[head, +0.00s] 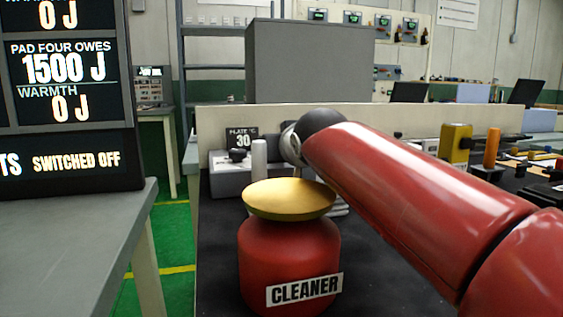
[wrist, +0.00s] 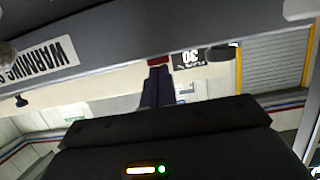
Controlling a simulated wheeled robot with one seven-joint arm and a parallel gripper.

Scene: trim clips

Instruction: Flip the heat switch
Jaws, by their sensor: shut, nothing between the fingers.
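The grey heater unit (head: 230,172) stands on the dark bench, left of my arm, with a black knob (head: 237,155) on top. A small display (head: 241,139) behind it reads 30 and shows upside down in the wrist view (wrist: 188,61). My gripper (wrist: 158,72) shows as dark, closed fingers pointing at the grey unit's edge. A small red part (wrist: 159,60) sits at the fingertips; I cannot tell whether they touch it or whether it is the heat switch. In the head view my arm hides the gripper.
A red CLEANER jar (head: 290,255) with a gold lid stands in front of the unit, close to my arm. A board (head: 65,100) at left reads 1500 J owed, warmth 0 J and SWITCHED OFF. A yellow block (head: 456,146) and other items stand at right.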

